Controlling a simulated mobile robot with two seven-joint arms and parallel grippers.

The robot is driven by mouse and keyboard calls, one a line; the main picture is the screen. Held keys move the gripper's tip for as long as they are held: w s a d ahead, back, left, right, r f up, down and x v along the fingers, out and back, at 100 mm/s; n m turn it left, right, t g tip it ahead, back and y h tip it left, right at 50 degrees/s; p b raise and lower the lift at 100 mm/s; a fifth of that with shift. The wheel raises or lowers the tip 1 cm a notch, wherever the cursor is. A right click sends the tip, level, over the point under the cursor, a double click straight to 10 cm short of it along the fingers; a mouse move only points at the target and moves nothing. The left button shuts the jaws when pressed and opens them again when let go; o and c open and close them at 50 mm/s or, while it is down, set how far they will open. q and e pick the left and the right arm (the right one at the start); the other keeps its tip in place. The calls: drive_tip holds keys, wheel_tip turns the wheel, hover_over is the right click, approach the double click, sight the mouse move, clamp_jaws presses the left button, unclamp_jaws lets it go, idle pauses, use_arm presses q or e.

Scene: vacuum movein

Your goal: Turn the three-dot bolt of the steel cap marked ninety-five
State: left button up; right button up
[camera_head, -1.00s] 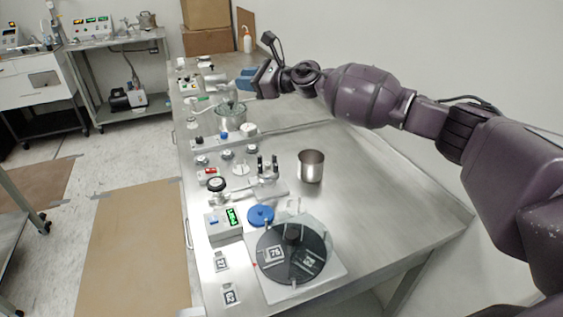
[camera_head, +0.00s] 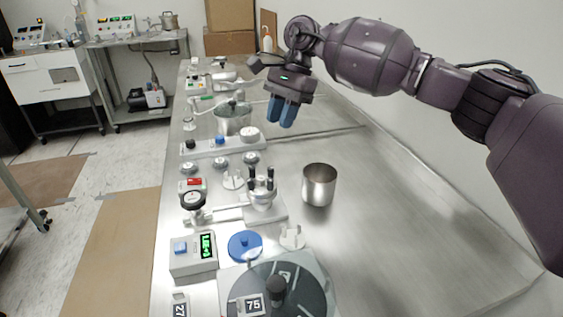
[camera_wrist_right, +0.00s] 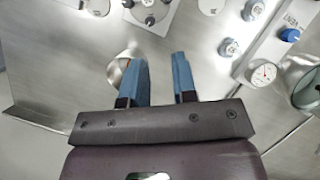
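My right gripper (camera_head: 283,112) hangs over the steel bench with its blue fingers pointing down, beyond the steel cup. In the right wrist view the fingers (camera_wrist_right: 160,80) are apart with nothing between them. Small round steel pieces stand in a row to the left of the gripper: one at left (camera_head: 187,167), one in the middle (camera_head: 220,163) and one at right (camera_head: 250,158). Similar pieces show at the upper right of the wrist view (camera_wrist_right: 230,47). I cannot read a ninety-five or make out three dots on any of them. My left gripper is out of view.
A steel cup (camera_head: 319,186) stands right of a fixture with black posts (camera_head: 262,192). A white strip (camera_head: 205,147) with a blue knob and gauge lies behind the row. A green display box (camera_head: 193,254), blue disc (camera_head: 245,245) and dark disc (camera_head: 310,290) are nearer. Bench is clear at right.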

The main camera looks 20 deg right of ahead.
sight(271, 167)
drive_tip(key=shift+g+h, duration=0.3)
drive_tip(key=x, duration=1.1)
drive_tip(key=shift+s+d, duration=0.15)
drive_tip(key=shift+s, duration=0.2)
clamp_jaws()
